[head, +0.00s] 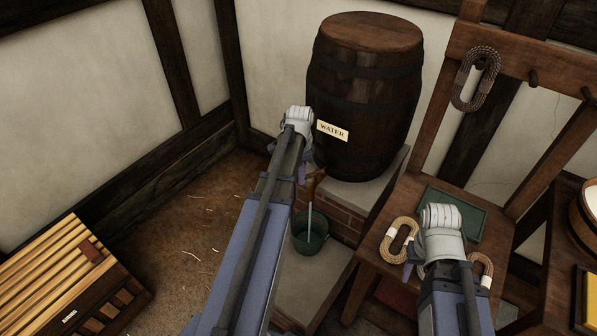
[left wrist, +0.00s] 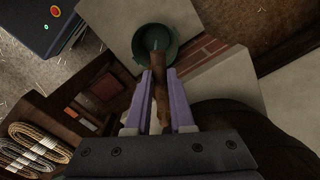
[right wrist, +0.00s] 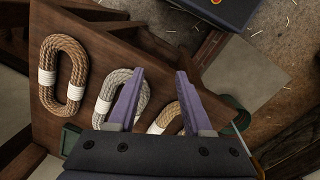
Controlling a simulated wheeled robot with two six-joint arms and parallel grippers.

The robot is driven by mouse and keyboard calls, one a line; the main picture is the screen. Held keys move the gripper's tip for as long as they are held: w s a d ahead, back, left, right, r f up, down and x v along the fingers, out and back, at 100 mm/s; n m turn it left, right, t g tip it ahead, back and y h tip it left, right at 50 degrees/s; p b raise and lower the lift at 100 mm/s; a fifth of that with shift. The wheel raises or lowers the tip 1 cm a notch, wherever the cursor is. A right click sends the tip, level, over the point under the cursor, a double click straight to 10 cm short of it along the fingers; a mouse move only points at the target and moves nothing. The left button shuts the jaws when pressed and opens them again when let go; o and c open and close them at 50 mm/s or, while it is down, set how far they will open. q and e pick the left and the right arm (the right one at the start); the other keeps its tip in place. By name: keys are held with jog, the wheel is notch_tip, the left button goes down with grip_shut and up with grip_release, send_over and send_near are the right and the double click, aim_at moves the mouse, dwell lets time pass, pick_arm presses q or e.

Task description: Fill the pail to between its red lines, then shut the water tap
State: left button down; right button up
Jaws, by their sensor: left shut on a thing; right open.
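The wooden water tap (head: 315,185) sticks out from the front of the barrel marked WATER (head: 365,90). My left gripper (left wrist: 159,88) is shut on the brown tap, which shows between its purple fingers. A pale stream of water runs from the tap down into the green pail (head: 311,237). The pail stands on a pale slab below; it also shows in the left wrist view (left wrist: 140,45). The red lines and the water level cannot be made out. My right gripper (right wrist: 158,90) is open and empty above rope coils on a wooden bench.
The wooden bench (head: 420,192) at the right carries a green tray (head: 463,213) and several rope coils. One dark coil (head: 476,78) hangs on its back rail. A slatted wooden crate (head: 70,275) stands at the lower left. The straw-strewn floor between is clear.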

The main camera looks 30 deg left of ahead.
pick_arm(q)
jog(key=shift+s+d+n, duration=0.25)
jog(key=shift+d+n, duration=0.25)
jog(key=shift+n, duration=0.5)
jog(key=c, duration=0.8)
grip_release()
jog(key=shift+r, duration=0.1)
notch_tip(320, 180, up, 8)
jog(key=p, duration=0.7)
jog(key=shift+p, duration=0.4)
jog(key=shift+f, duration=0.2)
